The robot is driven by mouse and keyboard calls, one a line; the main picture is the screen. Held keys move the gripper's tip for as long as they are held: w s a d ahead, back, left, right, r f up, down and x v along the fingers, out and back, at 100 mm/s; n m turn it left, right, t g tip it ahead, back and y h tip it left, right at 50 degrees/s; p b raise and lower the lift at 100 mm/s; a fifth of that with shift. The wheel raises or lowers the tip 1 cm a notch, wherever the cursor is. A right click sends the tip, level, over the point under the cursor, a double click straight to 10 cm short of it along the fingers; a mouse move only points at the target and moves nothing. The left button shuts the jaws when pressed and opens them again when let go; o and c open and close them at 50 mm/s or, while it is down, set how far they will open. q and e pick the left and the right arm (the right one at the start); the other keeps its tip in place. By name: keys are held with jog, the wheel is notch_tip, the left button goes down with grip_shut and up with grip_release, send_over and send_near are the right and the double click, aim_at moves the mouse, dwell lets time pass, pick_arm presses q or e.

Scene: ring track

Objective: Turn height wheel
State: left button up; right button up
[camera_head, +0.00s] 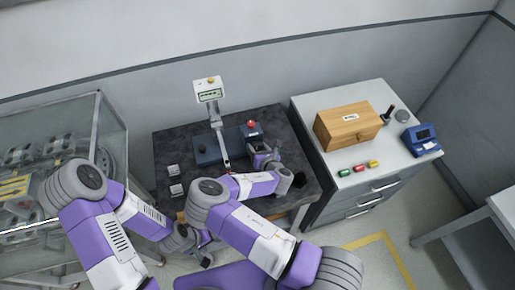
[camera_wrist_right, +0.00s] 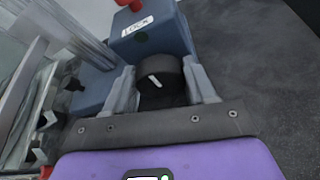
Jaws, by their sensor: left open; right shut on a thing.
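The height wheel (camera_wrist_right: 168,84) is a black round knob with a white line mark, on the side of a blue block (camera_wrist_right: 150,38) labelled LOCK. In the right wrist view, the two fingers of my right gripper (camera_wrist_right: 163,88) stand on either side of the wheel and are shut on it. In the head view, my right gripper (camera_head: 262,160) is at the right end of the blue device (camera_head: 207,150), and it hides the wheel. My left gripper (camera_head: 197,248) is open and empty, low in front of the dark table, away from the device.
A red knob (camera_head: 251,124) tops the block. A display (camera_head: 210,92) stands on a post behind the device. Two small pale blocks (camera_head: 175,180) lie on the dark table's left. A white cabinet (camera_head: 345,195) on the right bears a wooden box (camera_head: 348,126). A glass case stands left.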

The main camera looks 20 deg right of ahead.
jog(key=m+y, duration=0.1)
jog(key=m+y+b, duration=0.1)
jog(key=m, duration=0.1)
jog(key=shift+d+f+t, duration=0.15)
jog(key=shift+d+t, duration=0.05)
jog(key=shift+t, duration=0.1)
jog(key=m+y+b, duration=0.2)
jog(key=m, duration=0.1)
jog(key=shift+f+m+t, duration=0.15)
jog(key=shift+m+t, duration=0.15)
jog(key=shift+t, duration=0.1)
dwell(0.4)
jog(key=o, duration=1)
jog(key=shift+o, duration=0.2)
